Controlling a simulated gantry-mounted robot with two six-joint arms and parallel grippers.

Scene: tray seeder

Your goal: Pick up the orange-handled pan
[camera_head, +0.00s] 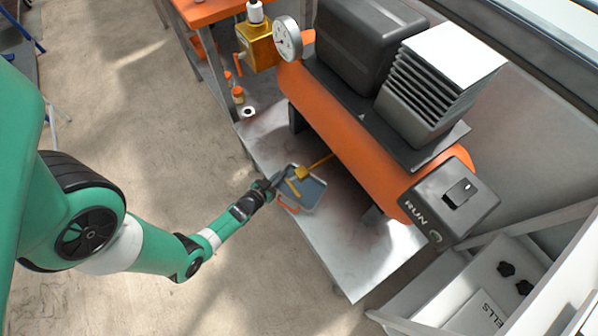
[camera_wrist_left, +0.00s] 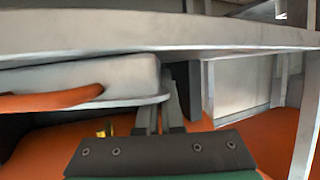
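The orange-handled pan (camera_head: 311,193) is a shallow grey tray on the pale metal shelf beside the orange machine. Its orange handle (camera_head: 288,208) is at the near left edge. My left gripper (camera_head: 273,182) is at the pan's left edge, and its fingertips seem to meet or overlap the rim. In the left wrist view, the pan (camera_wrist_left: 110,78) and its orange handle (camera_wrist_left: 50,99) are at the left. The finger bars (camera_wrist_left: 160,118) are close together by the pan's corner, partly hidden by it. I cannot tell whether they grip it. My right gripper is not in view.
The orange machine (camera_head: 340,130) with its RUN switch box (camera_head: 448,203) overhangs the shelf (camera_head: 350,262) behind the pan. A yellow part (camera_head: 304,172) reaches over the pan.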

